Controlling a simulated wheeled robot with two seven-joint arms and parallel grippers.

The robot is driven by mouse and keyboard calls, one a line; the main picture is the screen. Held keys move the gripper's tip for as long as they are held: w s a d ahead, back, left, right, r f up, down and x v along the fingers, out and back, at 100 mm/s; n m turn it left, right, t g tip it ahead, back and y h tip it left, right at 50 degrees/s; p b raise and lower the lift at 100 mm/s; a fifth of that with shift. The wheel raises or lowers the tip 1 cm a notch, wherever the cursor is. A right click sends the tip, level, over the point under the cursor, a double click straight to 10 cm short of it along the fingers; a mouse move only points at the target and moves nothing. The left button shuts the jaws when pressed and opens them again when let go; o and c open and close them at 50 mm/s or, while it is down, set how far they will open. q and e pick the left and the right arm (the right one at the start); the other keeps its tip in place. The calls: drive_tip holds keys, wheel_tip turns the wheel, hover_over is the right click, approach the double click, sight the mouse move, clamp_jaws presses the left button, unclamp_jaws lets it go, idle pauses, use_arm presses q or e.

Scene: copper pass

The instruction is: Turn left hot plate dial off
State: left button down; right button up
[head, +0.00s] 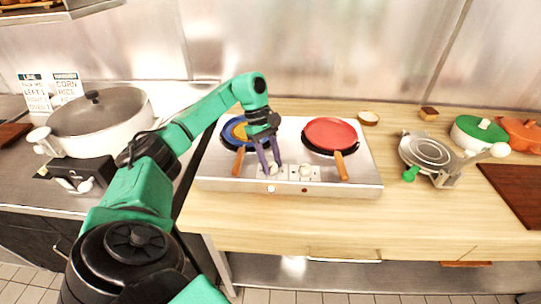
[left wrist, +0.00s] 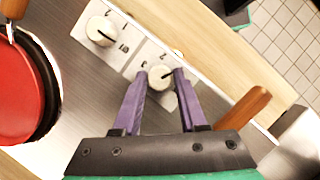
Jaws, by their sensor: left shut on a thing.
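The hot plate (head: 345,190) is a silver two-burner unit on the wooden counter, with two white dials on its front part. My left gripper (head: 269,170) reaches down to the left dial. In the left wrist view the gripper's purple fingers (left wrist: 160,74) are closed on both sides of the white left dial (left wrist: 160,79), whose dark pointer mark shows. The right dial (head: 305,170) is free and also shows in the left wrist view (left wrist: 100,30). A light below the left dial looks bright; the one below the right looks dark red. My right gripper is not in view.
A blue pan (head: 230,133) with yellowish contents sits on the left burner, its wooden handle (head: 238,162) close to my fingers. A red pan (head: 331,133) is on the right burner. A large white pot (head: 112,127) stands left; a waffle-iron-like appliance (head: 428,155) stands right.

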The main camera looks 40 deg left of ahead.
use_arm(q)
drive_tip(key=m+g, duration=0.1)
drive_tip(key=m, duration=0.2)
drive_tip(key=m+g+y, duration=0.1)
drive_tip(key=m, duration=0.2)
drive_tip(key=shift+w+d, duration=0.1)
drive_tip(key=shift+w, duration=0.05)
drive_tip(key=m+g+y, duration=0.1)
drive_tip(key=m, duration=0.2)
drive_tip(key=shift+d+m, duration=0.1)
drive_tip(key=shift+m, duration=0.3)
drive_tip(key=shift+w+m+g+y+p, duration=0.1)
drive_tip(key=shift+m+g+y+p, duration=0.45)
drive_tip(key=shift+m, duration=1.05)
drive_tip(key=shift+t, duration=0.25)
drive_tip(key=shift+c, duration=2.2)
unclamp_jaws()
